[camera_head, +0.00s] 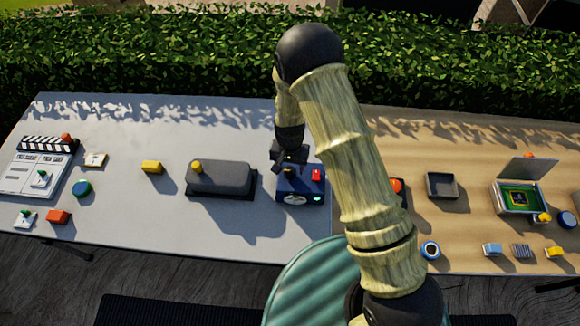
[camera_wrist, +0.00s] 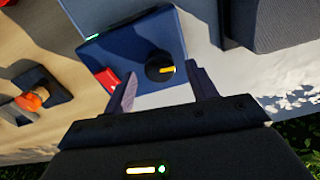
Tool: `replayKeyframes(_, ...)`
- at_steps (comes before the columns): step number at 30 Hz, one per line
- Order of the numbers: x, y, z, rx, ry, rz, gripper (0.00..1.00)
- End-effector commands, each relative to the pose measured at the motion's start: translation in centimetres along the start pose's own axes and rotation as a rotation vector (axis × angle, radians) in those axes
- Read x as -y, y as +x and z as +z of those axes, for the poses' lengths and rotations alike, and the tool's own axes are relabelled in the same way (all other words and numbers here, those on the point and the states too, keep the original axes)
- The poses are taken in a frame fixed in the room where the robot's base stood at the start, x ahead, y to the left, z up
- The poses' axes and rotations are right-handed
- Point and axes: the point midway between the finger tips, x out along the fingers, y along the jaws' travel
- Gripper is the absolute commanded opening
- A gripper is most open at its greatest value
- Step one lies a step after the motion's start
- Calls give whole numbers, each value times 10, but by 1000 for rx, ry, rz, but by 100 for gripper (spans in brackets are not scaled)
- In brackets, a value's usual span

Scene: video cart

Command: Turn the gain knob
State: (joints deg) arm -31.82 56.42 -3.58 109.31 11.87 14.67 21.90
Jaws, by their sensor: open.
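The gain knob (camera_wrist: 160,67) is a round black knob with a yellow pointer line, set on top of a dark blue box (camera_wrist: 104,53). The box (camera_head: 291,190) stands on the grey table in the head view, left of my arm. A red switch (camera_wrist: 107,80) sits on the same box, and it also shows in the head view (camera_head: 316,175). My gripper (camera_wrist: 163,92) is open. Its two fingers stand on either side of the knob and a little short of it in the wrist view, with a visible gap. In the head view my gripper (camera_head: 288,160) hides the knob.
A dark grey padded block (camera_head: 220,178) with a yellow knob stands close left of the box. An orange dome on a dark base (camera_wrist: 40,93) stands on the wooden table to the other side. A hedge (camera_head: 150,50) runs behind the tables.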

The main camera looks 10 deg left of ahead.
Motion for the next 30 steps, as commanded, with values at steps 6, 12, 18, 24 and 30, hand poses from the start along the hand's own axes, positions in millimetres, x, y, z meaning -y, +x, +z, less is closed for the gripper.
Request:
replayKeyframes(6,-1,18,0,0,1,0,57)
replayKeyframes(12,0,21,-1,-2,1,-1,57)
replayKeyframes(18,0,21,0,-1,0,-1,42)
replayKeyframes(24,0,21,0,-1,-1,-1,13)
replayKeyframes(30,0,21,0,-1,-12,-1,13)
